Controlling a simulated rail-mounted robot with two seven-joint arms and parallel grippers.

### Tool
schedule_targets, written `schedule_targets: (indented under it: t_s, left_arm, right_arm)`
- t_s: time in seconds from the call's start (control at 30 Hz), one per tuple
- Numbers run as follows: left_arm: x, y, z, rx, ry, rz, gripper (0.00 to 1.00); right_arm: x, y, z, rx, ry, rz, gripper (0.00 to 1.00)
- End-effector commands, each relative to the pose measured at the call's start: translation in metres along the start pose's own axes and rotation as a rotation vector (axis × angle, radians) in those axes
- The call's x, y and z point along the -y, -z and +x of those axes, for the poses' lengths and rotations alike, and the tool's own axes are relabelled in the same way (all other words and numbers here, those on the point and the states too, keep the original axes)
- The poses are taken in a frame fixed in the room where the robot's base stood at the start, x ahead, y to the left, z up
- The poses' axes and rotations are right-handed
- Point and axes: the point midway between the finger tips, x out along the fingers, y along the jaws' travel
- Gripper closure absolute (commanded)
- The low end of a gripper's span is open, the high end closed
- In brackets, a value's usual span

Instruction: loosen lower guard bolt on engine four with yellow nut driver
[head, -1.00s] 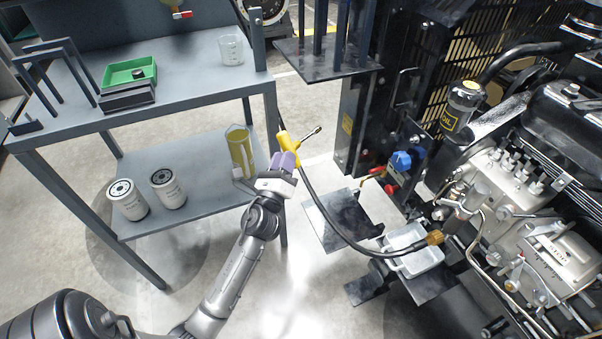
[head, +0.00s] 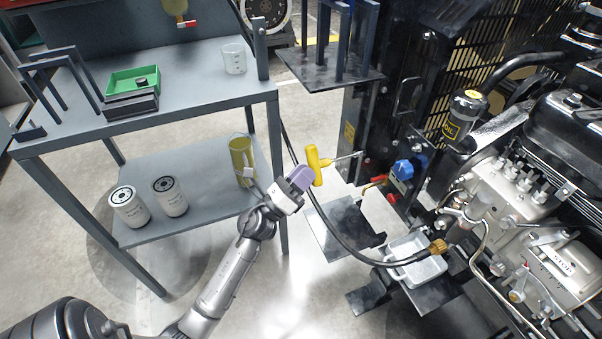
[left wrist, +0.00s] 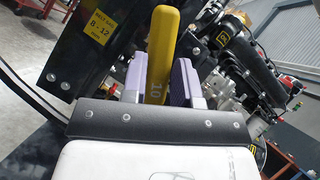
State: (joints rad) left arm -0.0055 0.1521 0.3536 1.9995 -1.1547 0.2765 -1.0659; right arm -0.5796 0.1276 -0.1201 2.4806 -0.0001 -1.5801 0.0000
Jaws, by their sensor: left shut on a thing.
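The yellow nut driver (head: 317,164) has a T-shaped handle and a thin metal shaft pointing right, toward the black engine frame (head: 372,130). My left gripper (head: 303,178) is shut on its handle, in the free space between the shelf table and the engine. In the left wrist view the yellow handle (left wrist: 162,45), marked 10, stands between the purple-grey fingers. The shaft tip looks close to the frame in the head view; I cannot tell whether it touches. I cannot make out the lower guard bolt. My right gripper is not in view.
A black hose runs past my left gripper to a brass fitting (head: 438,247) above a white tray (head: 415,272). A blue-handled valve (head: 402,169) stands right of the driver. The grey table (head: 190,108) at left holds a green bin (head: 131,80); oil filters (head: 128,206) stand on its lower shelf.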

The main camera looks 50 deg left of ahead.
Motion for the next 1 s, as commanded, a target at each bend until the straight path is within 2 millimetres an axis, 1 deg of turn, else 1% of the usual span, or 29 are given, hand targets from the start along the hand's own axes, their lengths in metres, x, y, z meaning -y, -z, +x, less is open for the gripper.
schedule_targets:
  t_s: [1.0]
  left_arm:
    - [-0.002,0.041,0.062,0.003,0.001,0.001,1.00]
  right_arm:
    - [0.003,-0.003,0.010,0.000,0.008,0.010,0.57]
